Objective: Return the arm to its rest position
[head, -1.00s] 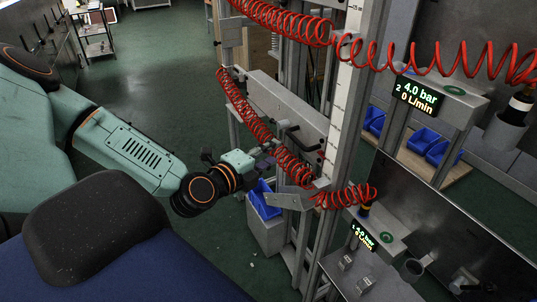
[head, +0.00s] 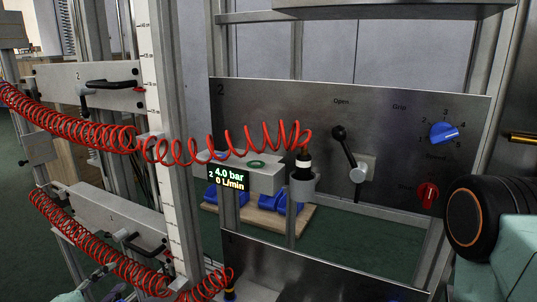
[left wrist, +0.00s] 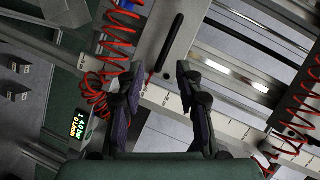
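My left gripper (head: 116,290) shows only in part at the bottom left edge of the head view, below the lower carriage marked 1 (head: 100,215). In the left wrist view my left gripper (left wrist: 158,82) has its two dark fingers spread apart with nothing between them. A black handle (left wrist: 172,42) on a metal bar lies beyond the fingertips; I cannot tell the exact gap. A teal and black link of my right arm stands at the right edge of the head view; its gripper is out of view.
Red coiled hoses (head: 70,125) hang across the left and middle. A steel panel marked 2 (head: 270,115) carries a black lever (head: 346,150), a blue knob (head: 443,133) and a red knob (head: 428,195). A display (head: 229,178) reads 4.0 bar. A ruled post (head: 155,70) stands near the left.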

